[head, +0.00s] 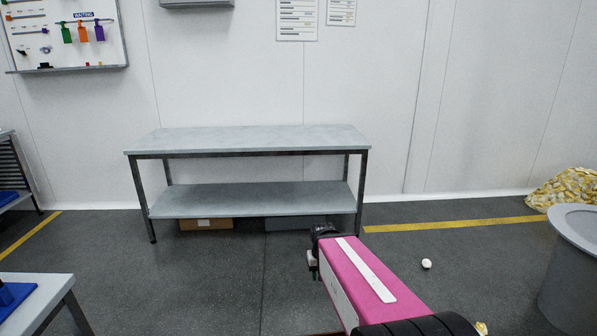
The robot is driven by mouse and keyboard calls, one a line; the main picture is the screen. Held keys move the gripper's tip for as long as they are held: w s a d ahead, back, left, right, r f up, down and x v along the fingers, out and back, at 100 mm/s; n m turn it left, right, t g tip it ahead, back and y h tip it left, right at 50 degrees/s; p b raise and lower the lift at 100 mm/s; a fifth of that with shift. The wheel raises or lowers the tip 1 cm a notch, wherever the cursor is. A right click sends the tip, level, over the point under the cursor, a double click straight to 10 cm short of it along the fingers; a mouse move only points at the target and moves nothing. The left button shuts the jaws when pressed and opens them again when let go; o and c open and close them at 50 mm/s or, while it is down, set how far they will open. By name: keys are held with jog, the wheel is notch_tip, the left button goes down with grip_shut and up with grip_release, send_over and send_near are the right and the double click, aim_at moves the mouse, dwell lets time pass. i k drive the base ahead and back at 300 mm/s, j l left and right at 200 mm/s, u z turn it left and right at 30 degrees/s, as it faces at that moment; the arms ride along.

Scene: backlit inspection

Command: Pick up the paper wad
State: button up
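A small white paper wad (426,264) lies on the dark grey floor, right of centre in the head view. My gripper (312,263) is at the end of my pink arm, to the left of the wad and well apart from it. The gripper's fingers are small, dark and partly hidden by the arm, so I cannot tell whether they are open or shut. Nothing is visible hanging from the gripper.
A grey two-shelf bench (250,139) stands by the wall, with boxes (206,224) beneath. A grey bin (572,265) stands right of the wad. A yellow patterned heap (562,188) lies behind it. A table corner (48,286) juts in lower left. Floor around the wad is clear.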

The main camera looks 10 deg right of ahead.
aim_at(427, 263)
jog(key=i+z, duration=0.15)
jog(key=i, duration=0.35)
jog(key=i+j+z, duration=0.2)
jog(key=i, duration=0.3)
jog(key=i+j+z, duration=0.15)
jog(key=i, duration=0.35)
jog(key=i+j+z, duration=0.15)
jog(key=i+z, duration=0.15)
jog(key=z, duration=0.2)
jog(key=i+j+z, duration=0.25)
jog(key=z, duration=0.2)
jog(key=i+j+z, duration=0.2)
jog(key=j+z, duration=0.3)
jog(key=i+j+z, duration=0.15)
jog(key=j+z, duration=0.15)
jog(key=z, duration=0.15)
jog(key=j+z, duration=0.35)
jog(key=j, duration=0.15)
jog(key=j+z, duration=0.4)
jog(key=j, duration=0.15)
jog(key=i, duration=0.05)
